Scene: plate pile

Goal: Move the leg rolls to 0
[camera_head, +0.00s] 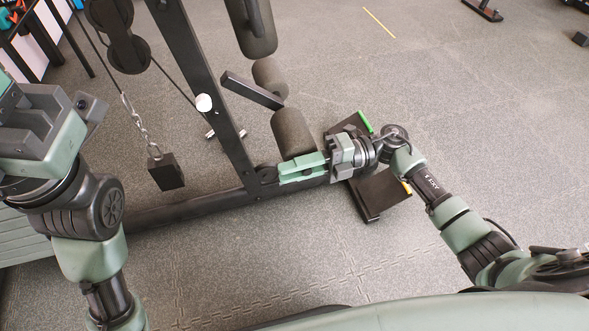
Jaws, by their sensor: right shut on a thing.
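The leg rolls are dark grey foam cylinders on a black gym machine. The lower leg roll (291,132) slants down to my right gripper (284,171), and a smaller upper roll (269,76) sits above it, by a black bar. My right gripper has green fingers and is shut at the lower end of the lower leg roll. The exact contact is hidden by the fingers. My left gripper (45,125) is at the upper left, away from the rolls. Its fingertips are not clear, so I cannot tell its opening.
The machine's black upright (205,85) and floor beam (190,207) stand left of the rolls. A black weight block (166,172) hangs on a chain. A black footplate (378,193) lies beneath my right wrist. The grey floor at the right is mostly clear.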

